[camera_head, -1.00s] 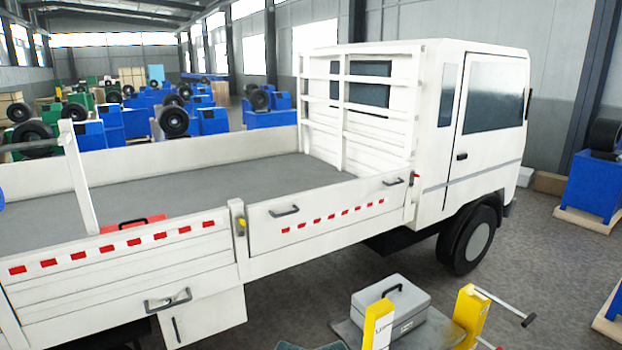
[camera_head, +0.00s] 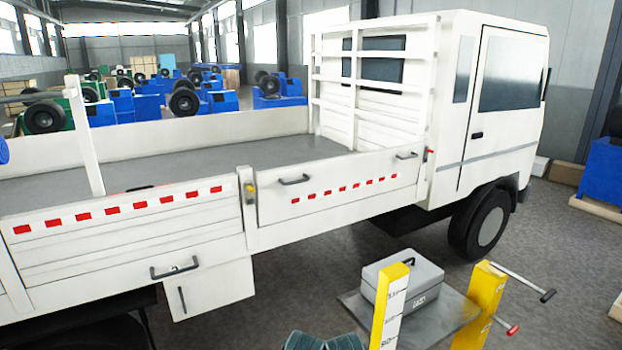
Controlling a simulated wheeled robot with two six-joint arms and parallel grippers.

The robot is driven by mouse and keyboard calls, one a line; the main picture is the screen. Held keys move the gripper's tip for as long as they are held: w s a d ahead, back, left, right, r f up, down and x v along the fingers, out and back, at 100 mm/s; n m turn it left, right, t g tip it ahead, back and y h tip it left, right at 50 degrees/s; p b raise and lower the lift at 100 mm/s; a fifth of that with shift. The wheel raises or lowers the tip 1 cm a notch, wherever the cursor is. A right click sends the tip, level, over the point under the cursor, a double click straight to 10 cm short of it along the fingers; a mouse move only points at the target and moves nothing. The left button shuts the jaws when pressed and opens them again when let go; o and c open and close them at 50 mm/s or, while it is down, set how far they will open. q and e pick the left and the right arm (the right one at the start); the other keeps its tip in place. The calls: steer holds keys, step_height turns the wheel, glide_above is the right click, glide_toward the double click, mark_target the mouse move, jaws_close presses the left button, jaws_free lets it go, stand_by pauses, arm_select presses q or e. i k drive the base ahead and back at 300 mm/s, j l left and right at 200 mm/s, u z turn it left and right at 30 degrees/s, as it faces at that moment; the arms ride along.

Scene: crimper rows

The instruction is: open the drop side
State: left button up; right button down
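The white truck's near drop side is in two panels, both upright and closed. The front panel (camera_head: 340,200) has red dashes and two dark handles (camera_head: 295,180) along its top. The rear panel (camera_head: 110,235) has red dashes and a dark handle (camera_head: 175,271) low down. A post (camera_head: 247,205) with a yellow latch (camera_head: 251,192) stands between the panels. A small red-tipped latch (camera_head: 429,152) is at the front panel's cab end. Neither of my grippers shows in the head view.
A grey toolbox (camera_head: 403,278) sits on a low platform (camera_head: 440,320) between two yellow posts (camera_head: 485,300), in front of the truck. Bars with black and red ends (camera_head: 525,283) stick out to the right. Floor is clear between platform and truck.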

mark_target(285, 193)
steer(key=j+z, duration=0.1)
steer(key=z, duration=0.35)
steer(key=i+j+z, duration=0.1)
steer(key=z, duration=0.35)
steer(key=j+z, duration=0.4)
steer(key=j, duration=0.4)
steer(key=j+z, duration=0.35)
steer(key=j, duration=1.15)
steer(key=k+j+z, duration=0.1)
steer(key=j, duration=0.55)
steer(key=k+j, duration=0.1)
steer(key=j, duration=0.5)
steer(key=j+z, duration=0.1)
steer(key=j, duration=0.55)
steer(key=k, duration=0.05)
